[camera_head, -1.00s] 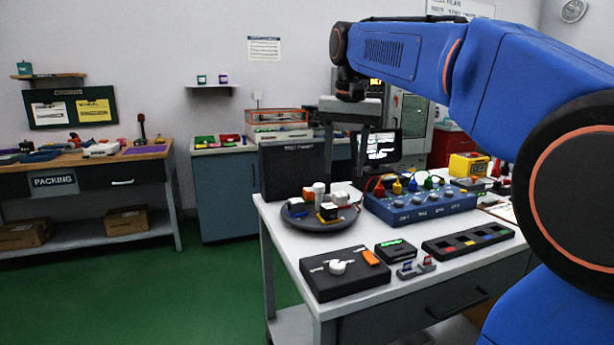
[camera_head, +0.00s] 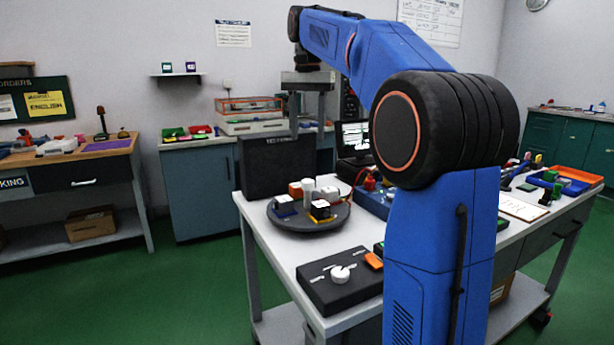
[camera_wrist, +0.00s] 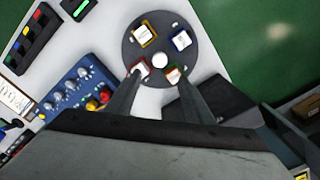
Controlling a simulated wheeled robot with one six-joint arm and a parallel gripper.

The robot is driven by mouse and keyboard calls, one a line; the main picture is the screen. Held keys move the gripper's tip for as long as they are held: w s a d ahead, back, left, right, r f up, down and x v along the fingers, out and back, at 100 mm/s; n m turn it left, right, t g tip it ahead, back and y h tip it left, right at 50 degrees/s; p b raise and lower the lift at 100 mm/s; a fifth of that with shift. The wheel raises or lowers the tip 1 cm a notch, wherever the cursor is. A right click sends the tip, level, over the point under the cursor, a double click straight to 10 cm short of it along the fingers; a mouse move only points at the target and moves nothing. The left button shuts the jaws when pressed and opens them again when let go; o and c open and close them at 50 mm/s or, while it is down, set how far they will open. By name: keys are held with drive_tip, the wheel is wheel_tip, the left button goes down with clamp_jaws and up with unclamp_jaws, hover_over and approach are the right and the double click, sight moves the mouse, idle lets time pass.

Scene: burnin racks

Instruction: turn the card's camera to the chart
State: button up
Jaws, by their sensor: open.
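A dark round turntable (camera_head: 308,227) stands on the white bench, with several small white-topped modules around a white central post (camera_head: 308,190). A blue-based one (camera_head: 285,207) is at left, a yellow-edged one (camera_head: 320,209) at front. Behind stands a black upright panel (camera_head: 268,168) with white lettering, too small to read surely; I cannot tell if it is the chart. My gripper (camera_head: 308,126) is open, pointing down above the turntable's far side.
A black box with a white knob (camera_head: 340,274) lies at the bench's front left. A blue box with knobs (camera_wrist: 62,93) stands beside the turntable. My arm hides much of the bench's right. Green floor (camera_head: 195,285) is open at left.

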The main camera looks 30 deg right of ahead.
sight(308, 181)
wheel_tip(308, 181, down, 13)
drive_tip(key=shift+f, duration=0.1)
idle(0.4)
clamp_jaws()
